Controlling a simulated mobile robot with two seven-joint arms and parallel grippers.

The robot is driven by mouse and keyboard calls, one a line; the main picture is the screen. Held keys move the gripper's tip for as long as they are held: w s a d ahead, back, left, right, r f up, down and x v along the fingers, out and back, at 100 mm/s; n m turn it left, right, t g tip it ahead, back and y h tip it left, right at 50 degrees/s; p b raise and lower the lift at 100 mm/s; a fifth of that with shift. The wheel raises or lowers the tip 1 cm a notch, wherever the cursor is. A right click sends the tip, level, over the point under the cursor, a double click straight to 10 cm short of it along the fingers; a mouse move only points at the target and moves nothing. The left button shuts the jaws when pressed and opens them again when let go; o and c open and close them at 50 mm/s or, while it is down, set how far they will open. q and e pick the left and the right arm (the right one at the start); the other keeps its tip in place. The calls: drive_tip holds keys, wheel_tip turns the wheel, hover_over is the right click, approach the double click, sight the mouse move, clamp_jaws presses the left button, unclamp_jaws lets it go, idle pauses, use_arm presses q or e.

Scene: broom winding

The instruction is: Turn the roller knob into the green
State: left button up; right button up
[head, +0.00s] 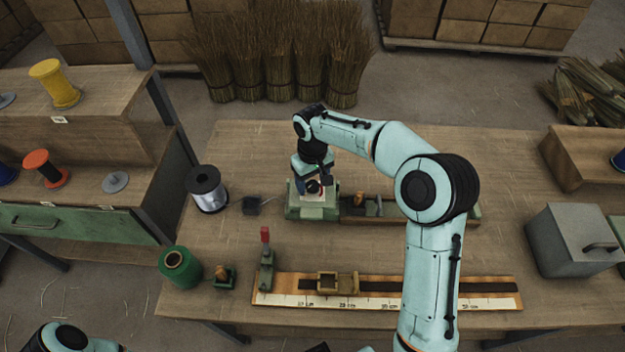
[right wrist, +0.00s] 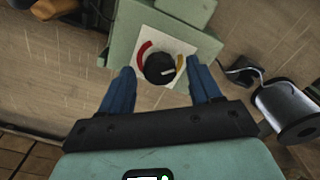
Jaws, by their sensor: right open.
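The black roller knob (right wrist: 160,68) sits on a white dial plate (right wrist: 181,47) on the pale green machine body (right wrist: 125,42). A red arc shows on one side of the dial and a yellow arc on the other; I see no green arc. A pale pointer mark on the knob points right in the right wrist view. My right gripper (right wrist: 161,75) is open, its blue fingers on either side of the knob with gaps visible. In the head view my right gripper (head: 313,187) is over the machine (head: 318,212) and largely hides the knob. My left gripper is out of view.
A silver wire spool (head: 207,189) stands left of the machine, with a small dark block (head: 251,205) between. A wooden fixture (head: 362,208) adjoins the machine's right. A ruler board (head: 290,298), red-handled clamp (head: 265,243) and green spool (head: 180,268) lie nearer. A grey box (head: 570,240) stands right.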

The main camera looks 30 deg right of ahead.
drive_tip(key=c, duration=1)
drive_tip(key=shift+c, duration=0.2)
